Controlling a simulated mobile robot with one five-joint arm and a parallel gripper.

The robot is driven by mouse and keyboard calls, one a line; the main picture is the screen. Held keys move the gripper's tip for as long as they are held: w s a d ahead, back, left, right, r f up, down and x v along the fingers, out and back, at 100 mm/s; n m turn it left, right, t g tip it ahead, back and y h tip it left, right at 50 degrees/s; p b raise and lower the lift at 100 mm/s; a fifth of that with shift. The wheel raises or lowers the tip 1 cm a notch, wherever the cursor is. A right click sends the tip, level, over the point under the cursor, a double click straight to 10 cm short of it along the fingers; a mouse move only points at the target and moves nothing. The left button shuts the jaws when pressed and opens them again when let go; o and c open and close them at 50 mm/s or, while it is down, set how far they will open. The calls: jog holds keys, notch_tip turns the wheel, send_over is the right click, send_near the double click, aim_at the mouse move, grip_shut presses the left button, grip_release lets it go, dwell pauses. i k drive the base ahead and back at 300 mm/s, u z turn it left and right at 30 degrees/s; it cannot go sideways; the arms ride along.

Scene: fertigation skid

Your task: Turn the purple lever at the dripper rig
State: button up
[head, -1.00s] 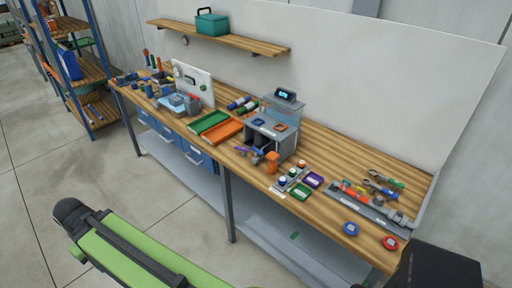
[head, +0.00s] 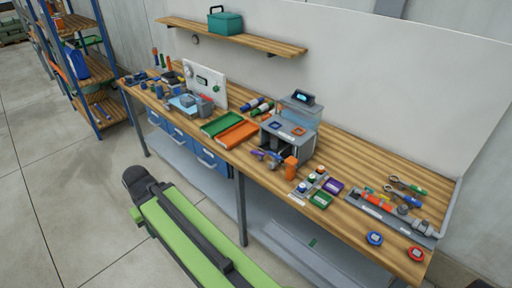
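The dripper rig (head: 288,143) is a grey box with a clear tank and a small blue display on top, standing mid-bench. A small purple lever (head: 259,153) shows at its lower front left, close to an orange part (head: 290,168). The lever is small in the picture, and its exact angle cannot be told. My green and black arm link extends from the bottom centre to the lower left, in front of the bench. My gripper cannot be made out in this view, and nothing of mine is seen touching the lever.
The wooden bench (head: 400,165) holds green (head: 221,124) and orange (head: 239,134) trays left of the rig. Small bottles, purple and green boxes, and a pipe assembly (head: 395,213) lie to the right. A wall shelf (head: 240,39) hangs above. Floor is clear at left.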

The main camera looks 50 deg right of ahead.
aim_at(260, 155)
jog(key=i, duration=0.85)
jog(key=u, duration=0.05)
